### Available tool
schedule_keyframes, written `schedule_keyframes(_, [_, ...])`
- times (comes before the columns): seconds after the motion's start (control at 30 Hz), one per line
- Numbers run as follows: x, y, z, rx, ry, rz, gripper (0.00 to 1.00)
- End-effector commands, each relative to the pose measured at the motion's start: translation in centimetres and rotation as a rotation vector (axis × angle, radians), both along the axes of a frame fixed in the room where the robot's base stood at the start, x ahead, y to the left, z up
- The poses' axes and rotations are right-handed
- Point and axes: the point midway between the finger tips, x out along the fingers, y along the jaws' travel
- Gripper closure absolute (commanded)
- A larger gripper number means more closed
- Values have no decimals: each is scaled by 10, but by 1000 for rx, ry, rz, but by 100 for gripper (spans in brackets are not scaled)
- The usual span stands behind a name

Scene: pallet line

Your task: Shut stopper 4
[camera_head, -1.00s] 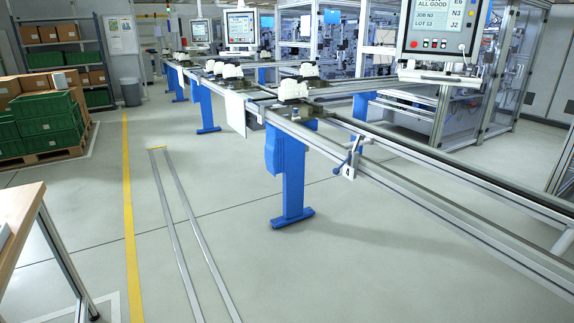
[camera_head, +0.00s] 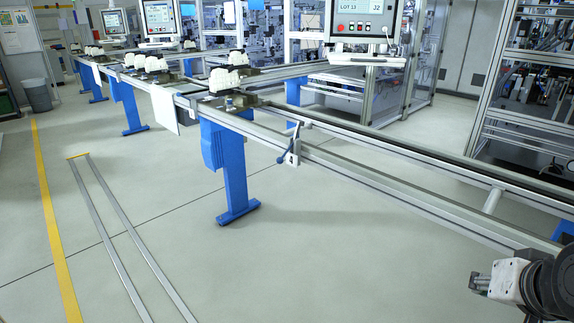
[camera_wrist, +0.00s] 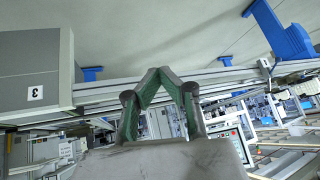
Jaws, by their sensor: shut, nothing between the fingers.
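Stopper 4 (camera_head: 293,154) is a small light bracket on the near side rail of the conveyor in the head view, just right of the blue leg. A blue lever end slants down and left from it, and a narrow upright part stands above the rail. Its number is too small to read now. My gripper (camera_wrist: 160,72) shows in the wrist view with its green-lined fingers meeting at the tips and nothing between them. Part of my arm shows at the lower right of the head view, well apart from the stopper.
The conveyor rail (camera_head: 400,193) runs diagonally across the head view. White carriers (camera_head: 227,80) stand farther along the line. A grey box marked 3 (camera_wrist: 35,70) fills the left of the wrist view. Floor left of the conveyor is clear, with two floor rails (camera_head: 118,238).

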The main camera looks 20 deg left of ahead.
Motion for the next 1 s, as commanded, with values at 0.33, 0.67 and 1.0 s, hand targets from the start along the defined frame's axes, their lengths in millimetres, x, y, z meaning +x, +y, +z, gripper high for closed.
schedule_keyframes(0.33, [127, 75, 40, 286, -89, -96, 100])
schedule_keyframes(0.67, [240, 163, 48, 579, -124, -185, 100])
schedule_keyframes(1.0, [340, 268, 24, 895, -111, -276, 100])
